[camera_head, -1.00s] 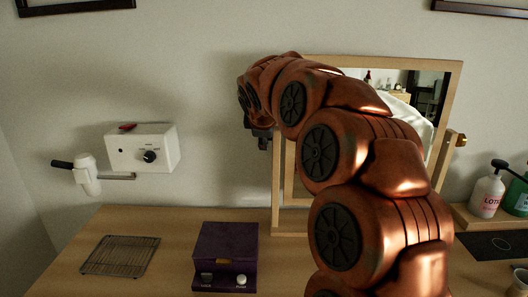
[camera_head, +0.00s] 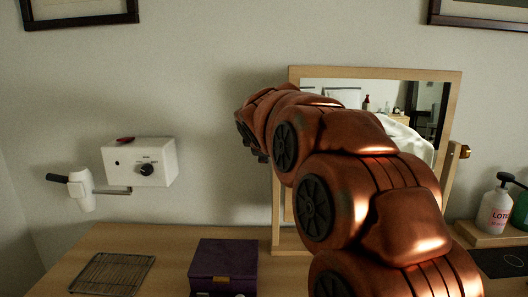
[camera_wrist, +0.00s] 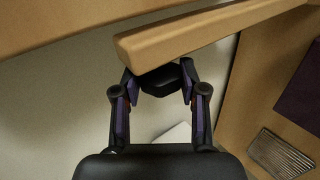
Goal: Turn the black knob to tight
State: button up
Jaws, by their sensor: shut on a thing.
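A black knob (camera_wrist: 160,80) sits between my fingertips in the wrist view, just below the end of a wooden bar of the mirror stand. My gripper (camera_wrist: 160,84) is shut on it. In the head view my gripper (camera_head: 262,157) is at the left side of the wooden mirror stand (camera_head: 276,215), mostly hidden by my arm, and the held knob is hidden there. Another black knob (camera_head: 146,169) is on the front of the white wall box (camera_head: 165,160), apart from my gripper. I cannot read the markings around it.
The mirror's right post carries a brass-coloured knob (camera_head: 464,151). A purple box (camera_head: 222,262) and a wire rack (camera_head: 112,273) are on the wooden table. A white hair dryer (camera_head: 80,188) hangs on the wall. A lotion bottle (camera_head: 494,210) stands at the right.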

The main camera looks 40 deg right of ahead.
jog(key=o, duration=1.2)
jog(key=shift+c, duration=0.2)
jog(key=v, duration=1.2)
jog(key=s+a+f+m+g+y+p, duration=0.2)
jog(key=s+a+f+m+g, duration=0.1)
jog(key=s+a+f, duration=0.4)
jog(key=s+a+f+m+g+y+p, duration=0.2)
jog(key=s+a+f+m+g, duration=0.1)
jog(key=s+a+f, duration=0.4)
jog(key=s+a+f+m+g+y+p, duration=0.2)
jog(key=s+a+f, duration=0.5)
jog(key=s+f, duration=0.5)
jog(key=s+m+g+y, duration=0.1)
jog(key=s+g, duration=0.1)
jog(key=s, duration=0.2)
jog(key=shift+f+m+g, duration=0.3)
jog(key=shift+f+g, duration=0.05)
jog(key=shift+g, duration=0.05)
